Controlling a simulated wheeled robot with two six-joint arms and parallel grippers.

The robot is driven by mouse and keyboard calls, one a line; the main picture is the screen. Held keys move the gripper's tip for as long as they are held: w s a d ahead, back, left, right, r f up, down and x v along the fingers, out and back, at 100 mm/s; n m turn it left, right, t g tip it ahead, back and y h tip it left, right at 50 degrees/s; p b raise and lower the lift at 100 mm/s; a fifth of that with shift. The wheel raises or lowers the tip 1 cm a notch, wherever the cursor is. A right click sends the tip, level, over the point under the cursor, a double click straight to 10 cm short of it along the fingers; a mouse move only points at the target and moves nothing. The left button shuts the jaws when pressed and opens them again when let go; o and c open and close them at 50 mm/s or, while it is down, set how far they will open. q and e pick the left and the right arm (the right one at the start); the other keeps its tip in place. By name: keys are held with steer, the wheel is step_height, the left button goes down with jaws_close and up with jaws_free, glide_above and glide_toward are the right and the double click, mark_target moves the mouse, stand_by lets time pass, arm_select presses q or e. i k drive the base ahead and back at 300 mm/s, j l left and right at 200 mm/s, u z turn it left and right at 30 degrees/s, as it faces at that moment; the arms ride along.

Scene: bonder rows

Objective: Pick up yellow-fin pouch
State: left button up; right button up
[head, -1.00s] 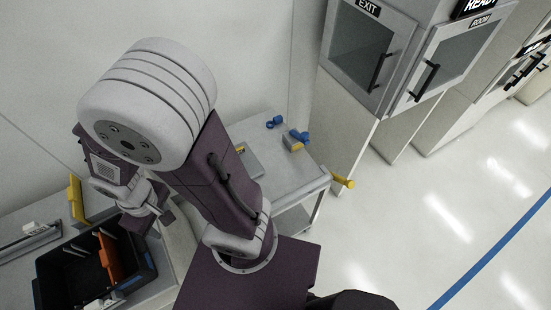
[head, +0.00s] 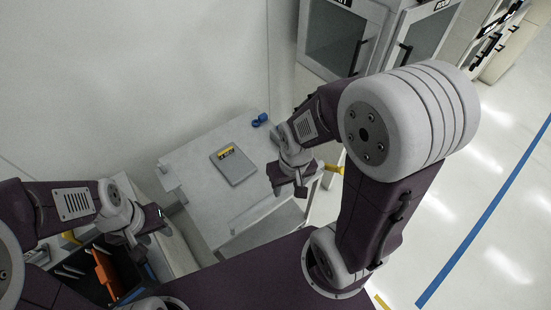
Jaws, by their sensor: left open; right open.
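I cannot pick out the yellow-fin pouch for certain. A yellow piece (head: 70,237) shows partly behind my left arm, beside a black bin (head: 132,284); whether it belongs to a pouch is unclear. My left gripper (head: 160,224) is open, above the bin's far right side in the picture. My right gripper (head: 287,192) is open, in front of the right side of the grey side table (head: 190,180). Neither gripper visibly holds anything.
A grey flat case (head: 234,166) with a yellow label and a small blue part (head: 260,120) lie on the side table. An orange panel (head: 105,272) stands in the bin. A yellow knob (head: 334,168) is near the table's right edge. Open floor is at right.

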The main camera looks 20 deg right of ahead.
mark_target(234, 165)
steer(key=z, duration=0.25)
steer(key=k+l+u, duration=0.1)
steer(key=l+u, duration=0.15)
steer(key=l, duration=0.15)
steer(key=k+l+u, duration=0.1)
steer(key=l+u, duration=0.2)
steer(key=k+l+u, duration=0.25)
steer(key=l, duration=0.25)
steer(key=k+l+u, duration=0.1)
steer(key=l+u, duration=0.5)
steer(key=l, duration=0.15)
steer(key=l+u, duration=0.3)
steer(key=l, duration=0.15)
steer(key=l+u, duration=0.25)
steer(key=l, duration=0.2)
steer(key=k+l+u, duration=0.3)
steer(key=l+u, duration=0.3)
steer(key=l, duration=0.2)
steer(key=l+u, duration=0.3)
steer(key=i+l+u, duration=0.1)
steer(key=l+u, duration=0.15)
steer(key=l, duration=0.3)
